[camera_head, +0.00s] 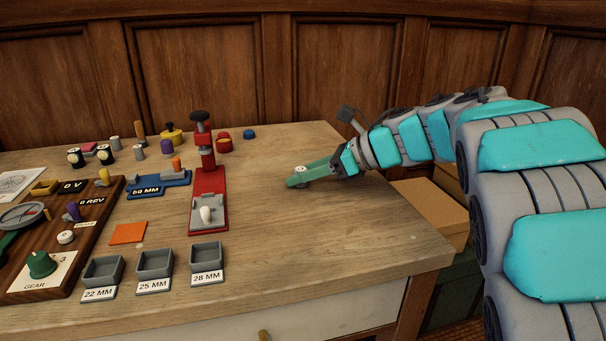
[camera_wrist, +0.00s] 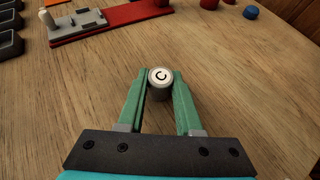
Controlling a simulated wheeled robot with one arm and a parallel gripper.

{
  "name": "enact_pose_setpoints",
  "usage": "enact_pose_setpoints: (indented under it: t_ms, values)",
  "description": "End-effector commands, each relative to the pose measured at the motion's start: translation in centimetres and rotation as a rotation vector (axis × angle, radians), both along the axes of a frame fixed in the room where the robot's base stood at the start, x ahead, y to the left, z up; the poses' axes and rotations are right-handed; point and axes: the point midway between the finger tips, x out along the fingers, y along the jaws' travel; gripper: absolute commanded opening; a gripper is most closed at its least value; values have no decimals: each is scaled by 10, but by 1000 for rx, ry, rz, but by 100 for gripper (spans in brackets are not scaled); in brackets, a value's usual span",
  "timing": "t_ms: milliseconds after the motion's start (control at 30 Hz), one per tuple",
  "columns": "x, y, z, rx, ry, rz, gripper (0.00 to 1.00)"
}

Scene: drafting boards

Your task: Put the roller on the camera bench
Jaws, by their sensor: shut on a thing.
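The roller, a short grey cylinder with a white top marked "C", shows in the wrist view (camera_wrist: 159,82) between the green fingertips. Its white top also shows in the head view (camera_head: 300,169). My gripper (camera_head: 298,179) is shut on it, with the roller upright at the tips; I cannot tell whether it touches the tabletop. A red stand (camera_head: 208,180) with a black knob and a grey block with a white handle stands left of my gripper. A blue fixture marked "50 MM" (camera_head: 160,186) lies further left. No label shows which of them is the camera bench.
Grey trays marked 22 MM (camera_head: 103,271), 25 MM (camera_head: 154,264) and 28 MM (camera_head: 206,257) line the front. A dark wooden panel (camera_head: 85,235) with dials is at left. Several small parts stand at the back. Bare tabletop (camera_head: 310,240) surrounds my gripper.

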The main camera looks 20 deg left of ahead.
Motion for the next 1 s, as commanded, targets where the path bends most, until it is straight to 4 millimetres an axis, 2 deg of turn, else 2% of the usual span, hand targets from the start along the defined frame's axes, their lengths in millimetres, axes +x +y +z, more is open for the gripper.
enact_pose_setpoints:
  t_ms: [133, 167, 400, 667, 833, 1000]
  values:
    - [0, 0, -4, 0, 0, 0, 0]
    - [0, 0, -3, 0, 0, 0, 36]
    - [0, 0, -2, 0, 0, 0, 63]
    - [0, 0, -2, 0, 0, 0, 64]
    - [0, -1, 5, 0, 1, 0, 64]
    - [1, -28, 15, -1, -4, -7, 64]
